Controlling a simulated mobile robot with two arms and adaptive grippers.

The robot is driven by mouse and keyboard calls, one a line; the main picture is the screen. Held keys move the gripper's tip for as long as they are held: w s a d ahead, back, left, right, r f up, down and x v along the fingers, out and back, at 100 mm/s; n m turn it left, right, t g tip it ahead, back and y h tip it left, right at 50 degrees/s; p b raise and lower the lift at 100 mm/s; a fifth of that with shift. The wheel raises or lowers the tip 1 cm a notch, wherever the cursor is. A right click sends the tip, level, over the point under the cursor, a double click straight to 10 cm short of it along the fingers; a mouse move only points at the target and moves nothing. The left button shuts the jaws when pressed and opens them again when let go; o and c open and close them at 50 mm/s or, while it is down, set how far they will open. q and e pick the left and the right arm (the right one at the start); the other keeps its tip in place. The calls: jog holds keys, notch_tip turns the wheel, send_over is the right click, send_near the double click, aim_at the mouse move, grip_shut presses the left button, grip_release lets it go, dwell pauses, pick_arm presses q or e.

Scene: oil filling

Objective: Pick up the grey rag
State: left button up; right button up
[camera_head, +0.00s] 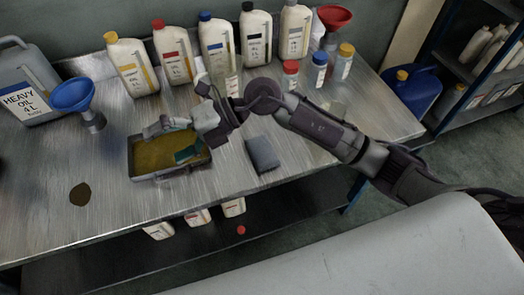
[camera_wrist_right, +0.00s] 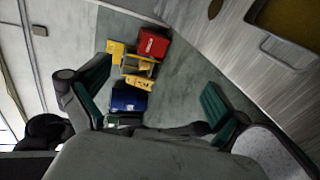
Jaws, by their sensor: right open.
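The grey rag (camera_head: 263,154) lies folded on the metal workbench (camera_head: 225,185), near its front edge and right of the oil tray. My right gripper (camera_head: 177,140) is open over the tray, to the left of the rag and apart from it. In the right wrist view its two green-padded fingers (camera_wrist_right: 155,97) are spread with nothing between them. I cannot make out the rag in that view. My left gripper is not in view.
A shallow tray of yellowish oil (camera_head: 145,160) sits under my right gripper. Oil bottles (camera_head: 128,65) line the bench's back. A blue funnel (camera_head: 72,94) and a dark spill (camera_head: 80,194) are at left. The bench around the rag is clear.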

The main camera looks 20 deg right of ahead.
jog(key=w+d+f+n+h, duration=0.1)
jog(key=w+d+f+h, duration=0.1)
jog(key=d+f+h, duration=0.25)
jog(key=m+t+h, duration=0.1)
jog(key=m+h, duration=0.1)
jog(key=h, duration=0.8)
send_over(262, 150)
notch_tip(262, 150, down, 3)
jog(key=f, duration=0.3)
jog(key=f+p, duration=0.1)
jog(key=f, duration=0.3)
jog(key=shift+w+d+f, duration=0.1)
jog(key=shift+d+f, duration=0.1)
jog(key=shift+f, duration=0.1)
notch_tip(262, 150, down, 4)
jog(key=shift+a+f+p, duration=0.15)
jog(key=shift+f+p, duration=0.1)
jog(key=shift+p, duration=0.85)
jog(key=shift+f, duration=0.55)
jog(key=c, duration=1.1)
jog(key=shift+r, duration=0.15)
jog(key=shift+c, duration=0.2)
